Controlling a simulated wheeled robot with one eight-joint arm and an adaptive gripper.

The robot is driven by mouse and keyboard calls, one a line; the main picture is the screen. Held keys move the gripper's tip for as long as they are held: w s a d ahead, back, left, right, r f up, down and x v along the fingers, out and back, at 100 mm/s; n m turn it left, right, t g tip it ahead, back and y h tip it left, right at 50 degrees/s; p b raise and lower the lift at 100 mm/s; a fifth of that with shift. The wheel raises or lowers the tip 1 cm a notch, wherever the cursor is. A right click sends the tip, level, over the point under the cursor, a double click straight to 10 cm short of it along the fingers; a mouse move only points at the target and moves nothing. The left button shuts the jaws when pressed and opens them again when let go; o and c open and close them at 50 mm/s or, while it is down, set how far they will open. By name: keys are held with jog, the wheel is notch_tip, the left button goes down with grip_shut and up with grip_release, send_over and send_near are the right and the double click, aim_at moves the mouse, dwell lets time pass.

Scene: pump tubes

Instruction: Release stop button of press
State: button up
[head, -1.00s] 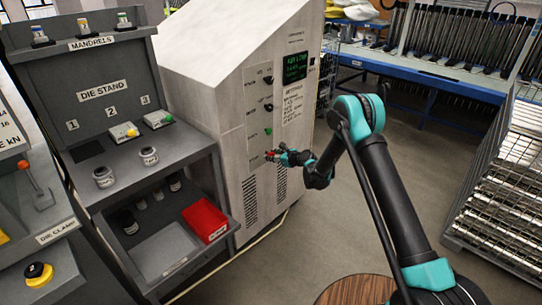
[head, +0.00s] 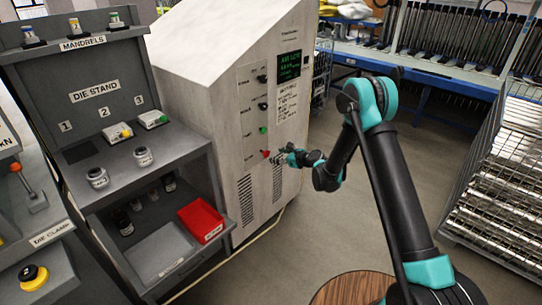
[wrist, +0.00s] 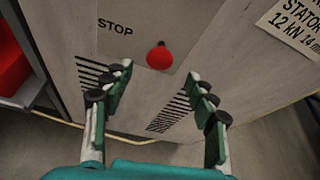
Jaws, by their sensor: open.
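The stop button is a red knob (wrist: 160,57) beside the word STOP, seen in the wrist view on the grey front of the press cabinet. In the head view the red stop button (head: 265,153) sits lowest in the column of controls. My gripper (wrist: 162,92) is open and empty, its two fingers spread apart below the button in the wrist view. In the head view my gripper (head: 278,158) is just to the right of the button. The button shows clear of the fingers.
The press cabinet (head: 210,95) has a green button (head: 263,130), dark knobs and a lit display (head: 289,66) above. The die stand (head: 115,85) with a red bin (head: 201,219) stands left. A wire crate (head: 490,190) stands right.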

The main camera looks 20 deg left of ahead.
jog(key=shift+v, duration=2.2)
jog(key=s+d+r+n+h, duration=0.2)
jog(key=s+d+r+n, duration=0.15)
jog(key=d, duration=0.45)
jog(key=s+d+r+n+h, duration=0.1)
jog(key=s+d+r+n, duration=0.15)
jog(key=d+r, duration=0.35)
jog(key=s+d+r+n+h, duration=0.2)
jog(key=d+r+n, duration=0.15)
jog(key=d, duration=0.55)
jog(key=s+d+f+n+g+h, duration=0.1)
jog(key=s+d+n+h, duration=0.6)
jog(key=s+d, duration=1.7)
jog(key=s+f+n, duration=0.1)
jog(key=s+n, duration=0.1)
jog(key=n, duration=0.2)
jog(key=shift+s+d+n+g, duration=0.25)
jog(key=shift+s+n+g, duration=0.1)
jog(key=shift+s+g, duration=0.05)
